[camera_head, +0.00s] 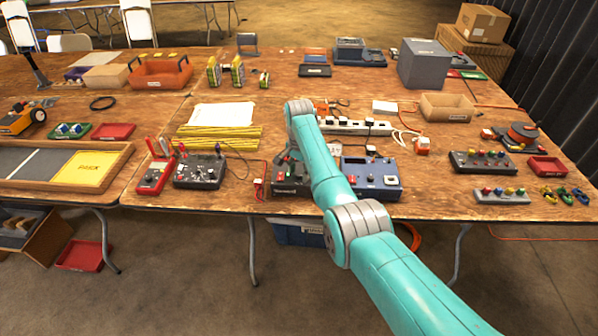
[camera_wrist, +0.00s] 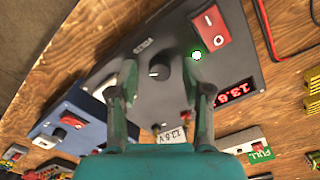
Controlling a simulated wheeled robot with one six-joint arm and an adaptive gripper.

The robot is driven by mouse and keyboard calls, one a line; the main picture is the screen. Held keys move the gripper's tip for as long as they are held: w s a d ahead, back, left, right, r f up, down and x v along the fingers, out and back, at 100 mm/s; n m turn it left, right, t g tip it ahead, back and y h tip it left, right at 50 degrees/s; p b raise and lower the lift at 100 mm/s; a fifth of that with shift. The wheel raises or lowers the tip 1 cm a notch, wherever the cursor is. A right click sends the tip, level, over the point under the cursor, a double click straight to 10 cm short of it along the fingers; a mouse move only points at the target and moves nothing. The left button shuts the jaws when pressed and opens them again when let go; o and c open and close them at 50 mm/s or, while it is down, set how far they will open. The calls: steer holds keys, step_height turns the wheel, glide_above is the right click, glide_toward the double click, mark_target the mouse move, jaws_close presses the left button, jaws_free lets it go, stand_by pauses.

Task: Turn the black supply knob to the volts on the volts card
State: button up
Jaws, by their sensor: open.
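The black supply (camera_head: 290,189) sits near the table's front edge, partly hidden by my arm in the head view. In the wrist view the black supply (camera_wrist: 125,55) fills the middle, with its round black knob (camera_wrist: 160,71) carrying a small white mark. Its red display (camera_wrist: 235,92) seems to read 13.6. The small white volts card (camera_wrist: 171,136) seems to read 12.6 V, partly hidden by my gripper. My gripper (camera_wrist: 158,86) is open, its fingers apart on either side of the knob in the picture; I cannot tell whether they touch it.
A white power strip (camera_head: 350,127) lies behind.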

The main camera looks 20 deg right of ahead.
mark_target(299, 175)
step_height(299, 175, up, 12)
stand_by(0.5)
steer(key=shift+s+f, duration=0.1)
